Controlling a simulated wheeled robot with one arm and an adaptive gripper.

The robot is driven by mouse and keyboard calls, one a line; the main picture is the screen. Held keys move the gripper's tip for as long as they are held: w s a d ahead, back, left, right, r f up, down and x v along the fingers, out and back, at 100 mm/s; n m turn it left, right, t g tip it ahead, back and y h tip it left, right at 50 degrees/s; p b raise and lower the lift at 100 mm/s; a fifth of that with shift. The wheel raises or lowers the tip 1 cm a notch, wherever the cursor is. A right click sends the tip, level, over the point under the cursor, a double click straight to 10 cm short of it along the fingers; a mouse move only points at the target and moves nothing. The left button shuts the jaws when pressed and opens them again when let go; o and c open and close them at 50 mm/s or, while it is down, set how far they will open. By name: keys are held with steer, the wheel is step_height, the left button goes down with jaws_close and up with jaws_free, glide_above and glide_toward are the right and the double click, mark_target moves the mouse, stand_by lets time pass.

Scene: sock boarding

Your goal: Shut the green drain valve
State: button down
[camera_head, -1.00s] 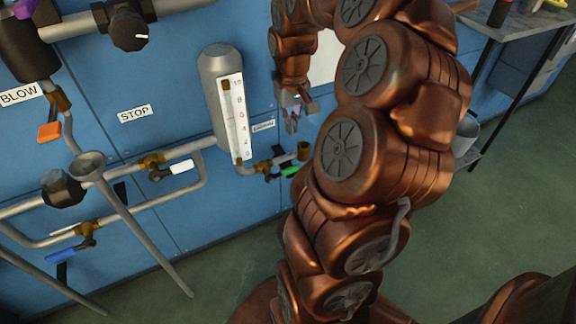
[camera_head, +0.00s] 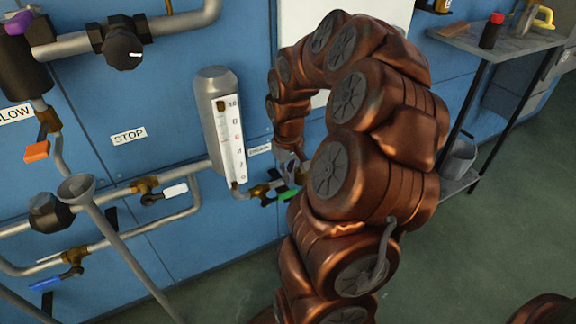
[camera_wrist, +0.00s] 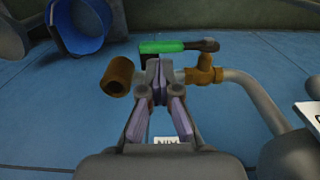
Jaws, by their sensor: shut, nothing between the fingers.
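The green valve handle (camera_wrist: 175,46) lies alongside the short drain pipe in the wrist view, roughly parallel to it. Its brass valve body (camera_wrist: 203,73) is at right and the brown pipe end (camera_wrist: 118,75) at left. In the head view the green handle (camera_head: 290,195) shows low on the blue panel, right of the gauge, partly hidden by my arm. My gripper (camera_wrist: 157,68) is shut and empty, its tips overlapping the pipe between valve body and pipe end in the wrist view. Whether they touch it, I cannot tell. The head view shows my gripper (camera_head: 290,168) just above the valve.
The sight gauge (camera_head: 219,125) stands left of the valve. A white-handled valve (camera_head: 175,190) and a blue-handled valve (camera_head: 45,284) are further left. A blue bucket (camera_wrist: 85,38) shows in the wrist view. A side table (camera_head: 500,42) stands at right; the floor between is clear.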

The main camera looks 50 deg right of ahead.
mark_target(288, 193)
steer(key=shift+f+b, duration=0.6)
steer(key=shift+f, duration=1.5)
steer(key=shift+p, duration=0.45)
